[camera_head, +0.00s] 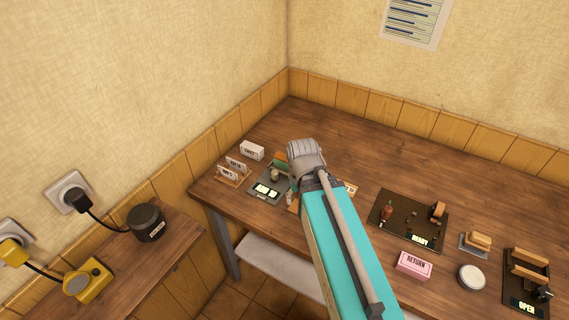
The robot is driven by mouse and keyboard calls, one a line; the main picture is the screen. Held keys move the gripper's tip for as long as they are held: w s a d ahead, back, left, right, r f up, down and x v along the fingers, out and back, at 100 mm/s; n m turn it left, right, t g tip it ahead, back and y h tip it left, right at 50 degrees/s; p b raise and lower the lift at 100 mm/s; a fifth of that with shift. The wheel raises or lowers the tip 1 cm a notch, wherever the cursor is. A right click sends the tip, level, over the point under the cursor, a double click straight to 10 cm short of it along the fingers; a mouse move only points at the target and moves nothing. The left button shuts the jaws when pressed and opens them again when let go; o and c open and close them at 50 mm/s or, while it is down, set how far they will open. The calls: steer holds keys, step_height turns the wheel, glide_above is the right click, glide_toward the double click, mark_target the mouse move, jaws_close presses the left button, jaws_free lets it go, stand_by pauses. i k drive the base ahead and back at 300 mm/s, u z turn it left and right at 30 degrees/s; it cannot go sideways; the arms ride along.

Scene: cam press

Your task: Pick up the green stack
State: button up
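My gripper (291,196) is mostly hidden under the wrist and the teal arm link. Only a small grey part shows beside the dark device with lit panels (266,189). I cannot see the fingertips, whether they touch anything, or whether they are open.
A white card block (252,150) and labelled card holders (233,171) stand at left. A dark READY board (409,220), a pink RETURN block (414,264), a white round pot (472,277), a small tray (475,244) and an OPEN station (527,283) lie right. The back of the table is clear.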

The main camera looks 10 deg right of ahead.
mark_target(280, 159)
steer(key=z, duration=0.5)
steer(key=k, duration=1)
steer(key=u, duration=0.05)
